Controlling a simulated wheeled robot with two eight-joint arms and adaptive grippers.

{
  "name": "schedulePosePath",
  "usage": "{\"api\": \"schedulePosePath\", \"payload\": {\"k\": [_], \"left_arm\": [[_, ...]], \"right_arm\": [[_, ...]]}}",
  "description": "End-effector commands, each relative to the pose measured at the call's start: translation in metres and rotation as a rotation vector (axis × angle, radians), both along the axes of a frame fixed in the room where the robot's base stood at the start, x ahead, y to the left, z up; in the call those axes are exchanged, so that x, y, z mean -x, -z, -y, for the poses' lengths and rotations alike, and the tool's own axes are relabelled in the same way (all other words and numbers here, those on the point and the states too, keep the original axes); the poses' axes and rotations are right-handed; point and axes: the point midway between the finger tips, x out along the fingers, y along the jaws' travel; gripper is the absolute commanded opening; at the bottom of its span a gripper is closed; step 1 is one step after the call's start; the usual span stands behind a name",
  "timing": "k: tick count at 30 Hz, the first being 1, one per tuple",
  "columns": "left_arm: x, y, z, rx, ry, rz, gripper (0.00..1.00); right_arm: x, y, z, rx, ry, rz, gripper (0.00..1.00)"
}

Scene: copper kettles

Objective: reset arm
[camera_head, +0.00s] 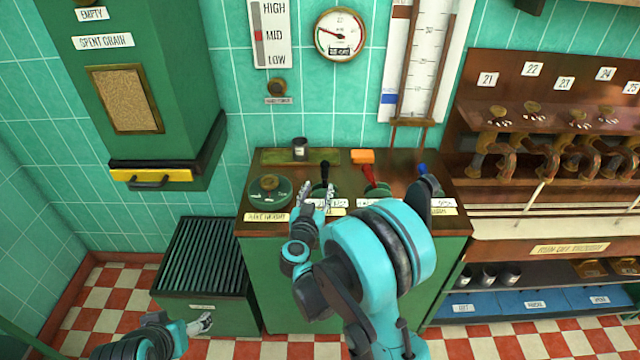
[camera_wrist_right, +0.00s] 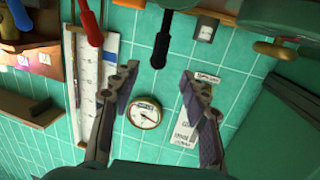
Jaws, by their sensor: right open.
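My right gripper (camera_head: 318,196) is open over the front of the wooden-topped console (camera_head: 440,190), close to the black-handled lever (camera_head: 324,172). In the right wrist view, which is upside down, the open fingers (camera_wrist_right: 158,80) have nothing between their tips. The black lever (camera_wrist_right: 161,45) shows ahead of the gap there, apart from the fingers. My left gripper (camera_head: 202,323) is low at the bottom left, near the slatted green bin. It is too small to tell whether it is open or shut.
The console also carries a red lever (camera_head: 370,178), a blue lever (camera_head: 422,170), a round knob (camera_head: 269,184), a dark cup (camera_head: 300,148) and an orange block (camera_head: 362,156). The slatted bin (camera_head: 205,262) stands at left. A tap rack (camera_head: 560,100) is at right.

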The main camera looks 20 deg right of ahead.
Motion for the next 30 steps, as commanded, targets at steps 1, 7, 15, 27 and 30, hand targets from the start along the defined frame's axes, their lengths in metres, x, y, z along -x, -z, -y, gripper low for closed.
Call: {"api": "schedulePosePath", "payload": {"k": [1, 7, 15, 27, 30], "left_arm": [[0.000, 0.000, 0.000, 0.000, 0.000, 0.000, 0.77], [0.000, 0.000, 0.000, 0.000, 0.000, 0.000, 0.77], [0.000, 0.000, 0.000, 0.000, 0.000, 0.000, 0.77], [0.000, 0.000, 0.000, 0.000, 0.000, 0.000, 0.77], [0.000, 0.000, 0.000, 0.000, 0.000, 0.000, 0.77]], "right_arm": [[0.002, 0.000, -0.001, 0.000, -0.001, 0.000, 0.45], [0.003, 0.000, -0.002, 0.000, -0.001, 0.000, 0.45], [0.003, -0.001, -0.002, 0.000, -0.002, 0.001, 0.45], [0.021, -0.139, -0.060, 0.016, -0.427, 0.183, 0.45], [0.045, -0.152, -0.084, 0.005, -0.585, 0.122, 0.45]]}}
